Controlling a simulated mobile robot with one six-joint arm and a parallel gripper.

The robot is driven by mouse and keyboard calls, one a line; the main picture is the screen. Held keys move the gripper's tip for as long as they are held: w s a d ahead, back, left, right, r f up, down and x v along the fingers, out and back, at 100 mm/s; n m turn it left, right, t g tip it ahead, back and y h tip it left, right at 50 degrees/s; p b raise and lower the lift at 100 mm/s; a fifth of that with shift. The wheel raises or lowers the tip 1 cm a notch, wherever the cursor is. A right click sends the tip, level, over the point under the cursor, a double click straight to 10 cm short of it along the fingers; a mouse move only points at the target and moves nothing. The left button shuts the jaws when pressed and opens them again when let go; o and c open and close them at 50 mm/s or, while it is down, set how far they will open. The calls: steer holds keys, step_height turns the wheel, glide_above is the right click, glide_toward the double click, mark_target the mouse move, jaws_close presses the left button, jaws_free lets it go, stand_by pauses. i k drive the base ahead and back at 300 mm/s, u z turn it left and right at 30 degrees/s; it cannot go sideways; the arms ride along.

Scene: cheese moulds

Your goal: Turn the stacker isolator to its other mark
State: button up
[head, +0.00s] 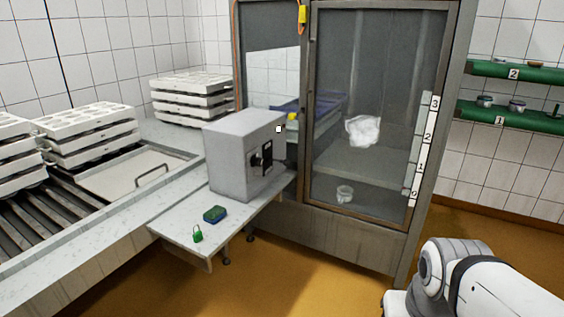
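A grey box (228,160) stands on a pale side shelf in front of the glazed cabinet. On its right-hand face is a dark switch (267,158) with a black knob, which looks like the stacker isolator. It is too small to tell which mark the knob points at. Part of my white arm shows at the bottom right, well apart from the box. My gripper is not in view.
A green padlock (197,234) and a blue-green block (215,214) lie on the side shelf (178,232). Stacks of white moulds (85,135) stand left. The glazed cabinet (375,190) is behind the box. Green wall shelves (520,118) hang right. Ochre floor (300,270) in front is clear.

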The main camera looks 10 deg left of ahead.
mark_target(255, 161)
steer(key=k, duration=0.65)
steer(key=u, duration=0.4)
steer(key=i, duration=1.35)
steer(key=u, duration=0.65)
steer(key=i, duration=1)
steer(key=u, duration=0.05)
